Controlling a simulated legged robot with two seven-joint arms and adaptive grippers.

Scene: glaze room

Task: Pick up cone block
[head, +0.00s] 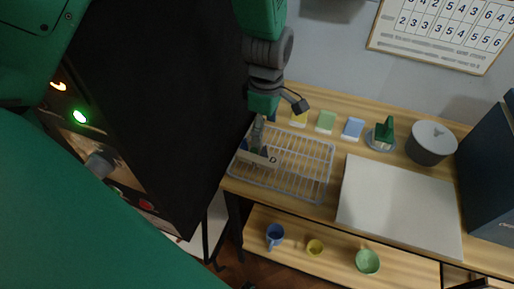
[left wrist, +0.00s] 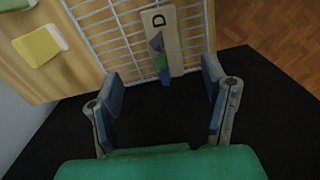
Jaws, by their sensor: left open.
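The cone block (head: 259,158) is a tan bar marked D on the wire rack, at the rack's left end in the head view. In the left wrist view the cone block (left wrist: 173,31) shows with a grey, a green and a blue cone along one side. My left gripper (left wrist: 162,80) is open and empty, its two fingers on either side of the block's near end, apart from it. In the head view my left gripper (head: 258,132) is over the rack's left end, partly covering the cones. My right gripper is not in view.
The wire rack (head: 313,170) stands on a wooden shelf beside a dark cabinet (head: 165,90). Yellow, green and blue tiles, a green object on a dish and a grey pot (head: 431,145) line the back. A white board (head: 395,205) lies to the right. Cups stand below.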

